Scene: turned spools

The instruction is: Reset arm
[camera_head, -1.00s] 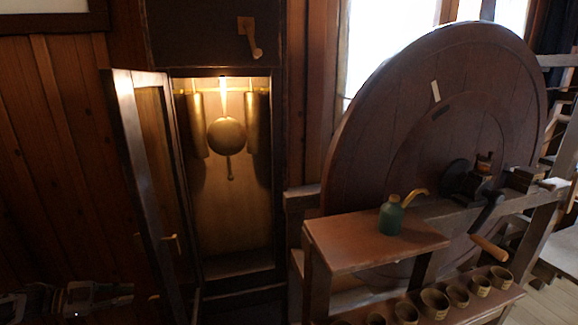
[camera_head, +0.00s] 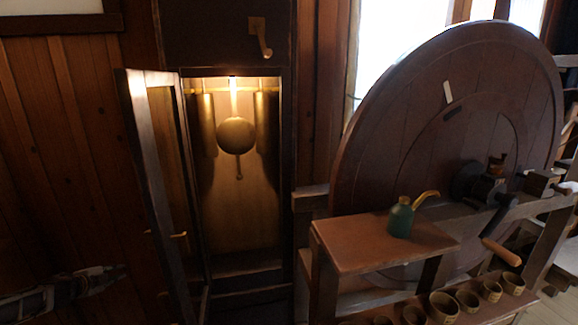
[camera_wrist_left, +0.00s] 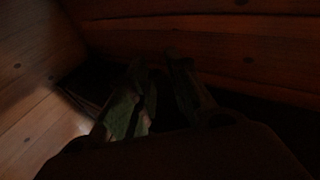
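My left gripper (camera_head: 104,273) is low at the left edge of the head view, in front of the plank wall and to the left of the open clock-case door. In the left wrist view, its two fingers (camera_wrist_left: 158,75) are dim, with a dark gap between them and nothing seen held. My right gripper is not in view.
The tall dark case (camera_head: 287,185) has its glass door (camera_head: 147,180) swung open to the left, showing a brass pendulum (camera_head: 236,134). At right are a large wooden wheel (camera_head: 400,130), a crank handle (camera_head: 500,252), a green oil can (camera_head: 401,219) on a shelf (camera_head: 350,250) and several small cups (camera_head: 443,306).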

